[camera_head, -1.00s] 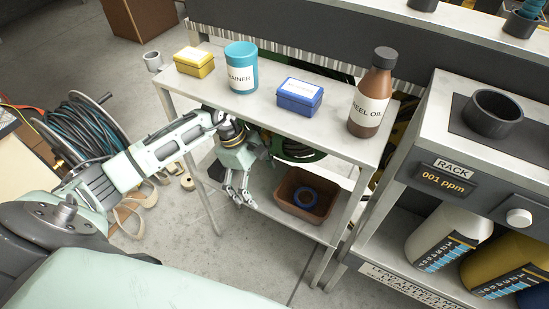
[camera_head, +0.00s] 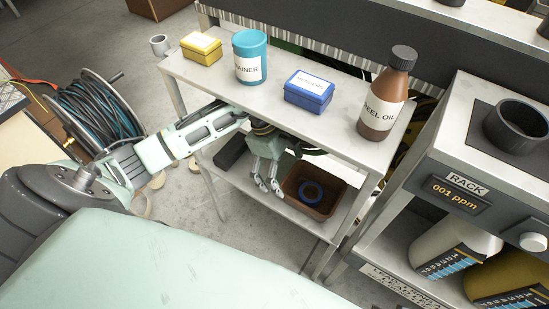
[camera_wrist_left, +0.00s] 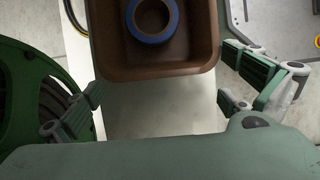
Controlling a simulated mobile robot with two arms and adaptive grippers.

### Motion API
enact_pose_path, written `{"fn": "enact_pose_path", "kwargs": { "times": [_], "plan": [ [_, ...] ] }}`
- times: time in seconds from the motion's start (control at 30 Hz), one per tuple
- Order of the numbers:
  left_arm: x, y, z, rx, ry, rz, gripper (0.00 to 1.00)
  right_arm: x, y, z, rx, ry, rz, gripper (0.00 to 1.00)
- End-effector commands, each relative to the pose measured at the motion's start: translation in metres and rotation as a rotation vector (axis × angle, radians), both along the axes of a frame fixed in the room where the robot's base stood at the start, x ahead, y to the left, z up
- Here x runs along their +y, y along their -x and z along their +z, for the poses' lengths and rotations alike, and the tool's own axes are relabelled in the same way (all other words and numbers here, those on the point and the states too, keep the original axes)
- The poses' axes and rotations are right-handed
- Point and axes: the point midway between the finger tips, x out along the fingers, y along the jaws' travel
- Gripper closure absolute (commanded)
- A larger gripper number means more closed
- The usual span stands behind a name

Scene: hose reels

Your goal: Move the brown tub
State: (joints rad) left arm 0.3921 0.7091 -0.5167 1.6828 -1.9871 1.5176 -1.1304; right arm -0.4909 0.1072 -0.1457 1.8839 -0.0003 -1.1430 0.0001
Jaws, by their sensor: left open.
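The brown tub (camera_head: 327,208) sits on the lower shelf of the metal cart, with a blue ring (camera_head: 311,191) inside it. My left gripper (camera_head: 268,186) is open and empty, just left of the tub and above the lower shelf. In the left wrist view the brown tub (camera_wrist_left: 160,73) lies ahead, at the top of the picture, with the blue ring (camera_wrist_left: 152,37) on its floor. The fingers of my left gripper (camera_wrist_left: 160,100) are spread to either side of the tub's near edge, apart from it. The tub's far end is cut off there. My right gripper is not in view.
The cart's top shelf (camera_head: 285,118) is above the tub and holds a yellow box (camera_head: 201,48), a blue canister (camera_head: 250,57), a blue box (camera_head: 308,92) and a brown bottle (camera_head: 387,95). A green reel (camera_wrist_left: 40,90) stands left in the wrist view. A rack (camera_head: 465,160) stands right.

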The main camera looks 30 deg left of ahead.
Motion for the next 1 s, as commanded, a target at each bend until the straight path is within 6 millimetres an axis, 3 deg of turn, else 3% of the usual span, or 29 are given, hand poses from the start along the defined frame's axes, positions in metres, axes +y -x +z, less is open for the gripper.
{"fn": "enact_pose_path", "kwargs": {
  "times": [0.2,0.4,0.6,0.73,1.0],
  "plan": [
    [-0.047,0.001,0.002,-0.002,0.005,-0.001,0.0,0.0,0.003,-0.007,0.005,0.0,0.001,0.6],
    [-0.079,0.003,-0.003,0.001,0.004,0.001,0.0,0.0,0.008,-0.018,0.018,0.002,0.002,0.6],
    [-0.085,0.003,-0.023,0.001,0.002,0.002,0.0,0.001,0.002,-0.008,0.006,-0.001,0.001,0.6],
    [-0.086,0.003,-0.027,-0.001,0.0,0.002,0.0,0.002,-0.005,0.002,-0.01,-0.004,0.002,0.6],
    [-0.086,0.003,-0.027,-0.001,0.0,0.001,0.01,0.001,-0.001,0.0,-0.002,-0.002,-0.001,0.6]
  ]
}}
